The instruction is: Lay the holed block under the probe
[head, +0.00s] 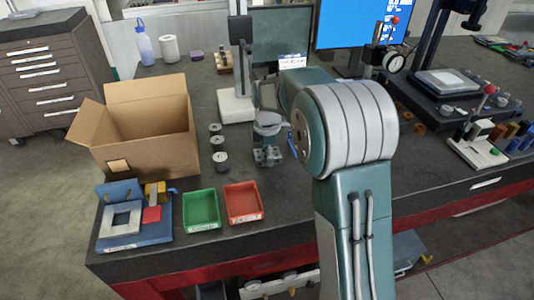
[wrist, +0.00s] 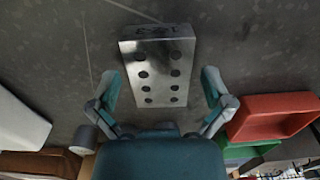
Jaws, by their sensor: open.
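The holed block (wrist: 157,68) is a silver rectangular plate with two rows of dark holes and a marking on one end face. It lies on the dark bench top. In the head view the block (head: 268,157) shows just below my gripper (head: 268,131). In the wrist view my gripper (wrist: 161,78) is open, with one finger at each side of the block and gaps between. A stand with a dark column and white base (head: 236,107) is behind my gripper. A round dial gauge (head: 395,62) is at the right; I cannot tell which carries the probe.
A cardboard box (head: 147,143), several small metal cylinders (head: 221,161), a green tray (head: 201,210) and a red tray (head: 244,203) stand left of and in front of the block. A blue fixture (head: 153,232) is at the front left corner. Monitors stand behind.

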